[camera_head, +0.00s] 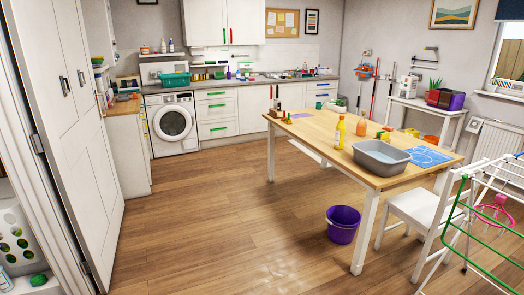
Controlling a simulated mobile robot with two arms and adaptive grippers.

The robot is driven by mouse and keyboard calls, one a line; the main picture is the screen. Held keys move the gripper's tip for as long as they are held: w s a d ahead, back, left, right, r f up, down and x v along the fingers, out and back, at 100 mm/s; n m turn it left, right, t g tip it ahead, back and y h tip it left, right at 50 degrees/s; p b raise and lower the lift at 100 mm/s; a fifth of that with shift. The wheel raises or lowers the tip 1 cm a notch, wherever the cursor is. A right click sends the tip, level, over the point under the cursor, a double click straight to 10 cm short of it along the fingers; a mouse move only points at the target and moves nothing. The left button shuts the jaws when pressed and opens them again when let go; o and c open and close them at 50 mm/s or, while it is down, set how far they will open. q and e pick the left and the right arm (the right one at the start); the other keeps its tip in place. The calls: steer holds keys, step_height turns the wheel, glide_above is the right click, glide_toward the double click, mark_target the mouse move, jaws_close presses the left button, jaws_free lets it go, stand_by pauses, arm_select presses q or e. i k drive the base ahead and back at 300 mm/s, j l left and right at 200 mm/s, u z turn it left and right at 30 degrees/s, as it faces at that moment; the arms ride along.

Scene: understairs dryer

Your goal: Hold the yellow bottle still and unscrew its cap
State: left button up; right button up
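A yellow bottle (340,132) stands upright on the wooden table (310,130), near its front edge and left of a grey basin. Its narrow top looks reddish; the cap is too small to make out clearly. An orange bottle (361,127) stands behind it to the right. Neither of my grippers shows in the head view.
The grey basin (381,155) and a blue mat (428,156) lie on the table's right part. A purple bucket (342,224) stands on the floor before the table. A white chair (415,210) and drying rack (485,205) block the right. The wooden floor (205,215) at left is clear.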

mark_target(341, 127)
steer(key=i+j, duration=0.15)
steer(key=i, duration=0.6)
steer(key=i+j, duration=0.15)
steer(key=i, duration=0.65)
